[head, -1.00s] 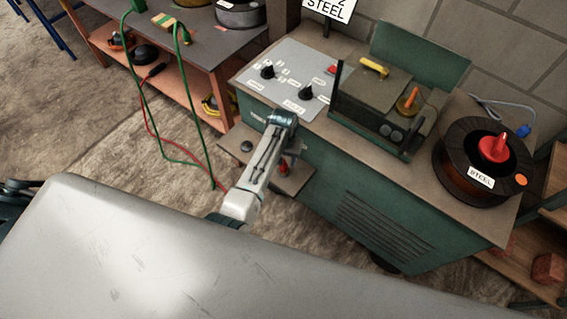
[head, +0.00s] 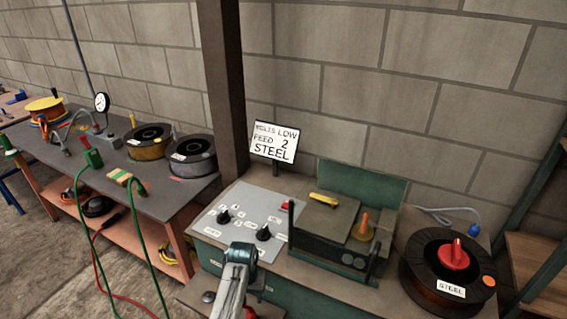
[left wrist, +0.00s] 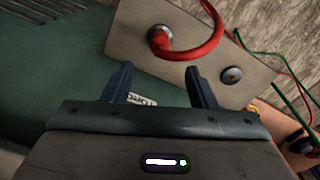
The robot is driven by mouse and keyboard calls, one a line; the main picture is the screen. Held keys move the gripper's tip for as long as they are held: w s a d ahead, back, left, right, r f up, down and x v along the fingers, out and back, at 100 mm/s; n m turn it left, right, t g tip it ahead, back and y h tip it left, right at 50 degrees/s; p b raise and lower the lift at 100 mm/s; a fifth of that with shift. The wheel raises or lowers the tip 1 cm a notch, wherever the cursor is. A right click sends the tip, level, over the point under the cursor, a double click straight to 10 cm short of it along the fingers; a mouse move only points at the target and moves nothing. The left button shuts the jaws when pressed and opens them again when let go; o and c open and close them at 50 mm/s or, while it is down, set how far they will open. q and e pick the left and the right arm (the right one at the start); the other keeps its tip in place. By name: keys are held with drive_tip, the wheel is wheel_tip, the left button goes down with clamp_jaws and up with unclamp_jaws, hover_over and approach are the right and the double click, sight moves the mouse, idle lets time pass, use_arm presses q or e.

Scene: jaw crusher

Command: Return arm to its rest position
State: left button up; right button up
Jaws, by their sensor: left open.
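My left gripper (head: 257,285) is in front of the green machine (head: 285,300), below its control panel. Its fingers are hard to make out in the head view. In the left wrist view my left gripper (left wrist: 158,70) is open, with two dark fingers apart and nothing between them. A red cable (left wrist: 205,45) ends at a round socket on a brown panel (left wrist: 185,80) beyond the fingertips. The green machine side (left wrist: 50,60) lies to the left there. My right gripper is in neither view.
The control panel (head: 240,222) has two black knobs. A steel spool (head: 425,285) is at the right. A workbench (head: 150,202) with more spools and green cables stands at the left. A block wall is behind.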

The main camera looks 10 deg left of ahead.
use_arm(q)
drive_tip(key=s+a+r+t, duration=0.1)
drive_tip(key=s+a, duration=0.3)
drive_tip(key=s, duration=0.4)
drive_tip(key=s+a+t, duration=0.1)
drive_tip(key=s+a, duration=0.4)
drive_tip(key=s, duration=0.3)
drive_tip(key=s+a+r+m+t, duration=0.2)
drive_tip(key=s+r, duration=0.8)
drive_tip(key=s, duration=0.4)
wheel_tip(320, 180, down, 28)
drive_tip(key=a+g+y, duration=0.1)
drive_tip(key=a+g, duration=0.1)
drive_tip(key=s+a+f+n, duration=0.1)
drive_tip(key=s+f, duration=1.8)
drive_tip(key=f, duration=0.2)
drive_tip(key=shift+a+g, duration=0.3)
drive_tip(key=shift+g, duration=0.1)
